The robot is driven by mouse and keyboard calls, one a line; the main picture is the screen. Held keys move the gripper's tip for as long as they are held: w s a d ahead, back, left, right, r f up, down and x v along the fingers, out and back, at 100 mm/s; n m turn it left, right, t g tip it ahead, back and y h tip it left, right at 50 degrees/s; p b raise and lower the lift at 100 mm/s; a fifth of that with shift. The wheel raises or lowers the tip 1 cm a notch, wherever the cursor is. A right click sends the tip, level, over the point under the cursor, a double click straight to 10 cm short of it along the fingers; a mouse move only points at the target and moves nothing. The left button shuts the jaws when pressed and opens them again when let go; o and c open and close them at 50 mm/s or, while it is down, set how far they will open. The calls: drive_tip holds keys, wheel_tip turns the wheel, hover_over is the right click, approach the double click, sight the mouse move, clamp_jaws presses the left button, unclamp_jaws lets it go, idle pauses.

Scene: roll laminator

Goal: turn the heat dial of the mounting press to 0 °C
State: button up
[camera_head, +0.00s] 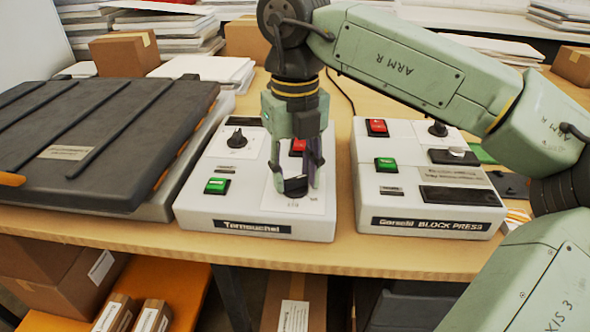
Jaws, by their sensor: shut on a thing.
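My gripper (299,183) points down over the front right of the white control box labelled "Ternsuchel" (187,208). Its fingers are closed around a dark dial on a white plate (312,205); the fingers hide most of that dial and its scale. A second black dial (237,139) sits on the same box at the back left. The box also has a green switch (217,186) at the front left and a red switch (298,146) partly hidden behind my gripper. The printing around the dials is too small to read, so I cannot tell any setting.
A flat press with a black ribbed lid (105,130) stands left of the box. A second white box labelled "BLOCK PRESS" (372,208), with its own switches and dial (438,128), stands to the right. My arm crosses above it. Cartons and stacked boards line the back.

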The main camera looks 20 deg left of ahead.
drive_tip(key=shift+c, duration=0.7)
drive_tip(key=n, duration=0.5)
drive_tip(key=shift+n, duration=0.4)
drive_tip(key=n, duration=0.6)
drive_tip(key=o, duration=1.1)
drive_tip(key=shift+o, duration=0.2)
drive_tip(key=shift+r, duration=0.1)
